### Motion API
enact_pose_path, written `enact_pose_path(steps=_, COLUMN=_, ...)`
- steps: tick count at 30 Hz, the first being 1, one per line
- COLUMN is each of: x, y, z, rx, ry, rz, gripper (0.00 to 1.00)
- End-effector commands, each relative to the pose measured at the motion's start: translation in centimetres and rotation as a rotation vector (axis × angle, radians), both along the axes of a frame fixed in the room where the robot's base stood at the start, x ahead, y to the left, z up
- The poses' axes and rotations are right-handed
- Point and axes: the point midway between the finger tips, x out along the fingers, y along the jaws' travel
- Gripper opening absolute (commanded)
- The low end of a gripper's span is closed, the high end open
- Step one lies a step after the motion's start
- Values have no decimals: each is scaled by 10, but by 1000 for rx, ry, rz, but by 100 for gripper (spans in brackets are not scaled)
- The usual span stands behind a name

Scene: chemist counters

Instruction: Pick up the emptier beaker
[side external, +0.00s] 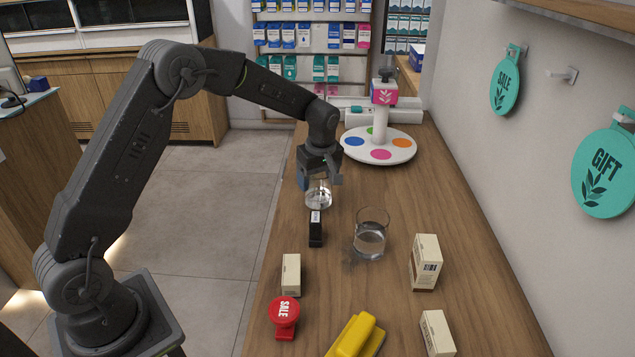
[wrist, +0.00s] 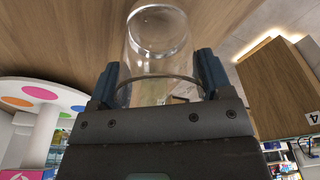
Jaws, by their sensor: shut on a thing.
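My gripper (side external: 320,177) is shut on a small clear glass beaker (side external: 318,197). The wrist view shows this beaker (wrist: 158,40) between the two dark fingers, its round base towards the top of the picture; it looks empty or nearly so. I cannot tell whether its base touches the counter. A second, wider beaker (side external: 370,236) with clear liquid to about the middle stands upright on the wooden counter (side external: 452,262), to the right and nearer the side camera, apart from my gripper.
A small black box (side external: 315,229) stands just in front of the held beaker. A round white stand (side external: 402,152) with coloured dots is behind it. Cream boxes (side external: 291,275) (side external: 425,262) (side external: 437,333), a red SALE sign (side external: 284,312) and a yellow object (side external: 355,336) stand nearer the camera.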

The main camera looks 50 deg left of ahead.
Motion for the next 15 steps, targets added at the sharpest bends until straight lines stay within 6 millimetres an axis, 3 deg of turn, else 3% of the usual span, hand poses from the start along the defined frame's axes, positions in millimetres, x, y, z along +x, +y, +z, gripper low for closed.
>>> enact_pose_path(steps=6, x=1, y=0, z=25, rx=0, ry=-4, rz=0, gripper=45)
enact_pose_path(steps=15, x=-21, y=30, z=45, rx=0, ry=-3, rz=4, gripper=45)
